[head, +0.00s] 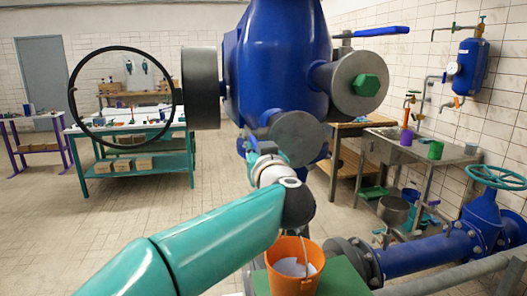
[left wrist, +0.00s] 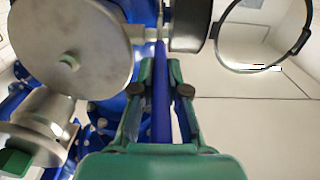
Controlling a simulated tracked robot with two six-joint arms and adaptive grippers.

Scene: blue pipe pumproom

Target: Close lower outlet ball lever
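A large blue valve or pump body (head: 275,60) fills the upper middle of the head view. My left gripper (head: 252,150) is below it, partly hidden by my wrist. In the left wrist view, the fingers of my left gripper (left wrist: 161,70) lie on both sides of a narrow blue lever (left wrist: 161,100), with almost no gap, and look shut on it. The lever runs lengthwise between the fingers toward the palm. In the head view this lever is hidden. Another blue lever (head: 382,31) sticks out to the right at the top. My right gripper is not in view.
A grey round flange (left wrist: 72,52) is close left of the fingers, and a dark-rimmed round glass (left wrist: 262,35) is at the right. An orange bucket (head: 295,268) stands under my wrist. A blue pipe (head: 420,254) with a teal handwheel (head: 497,177) is at the right.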

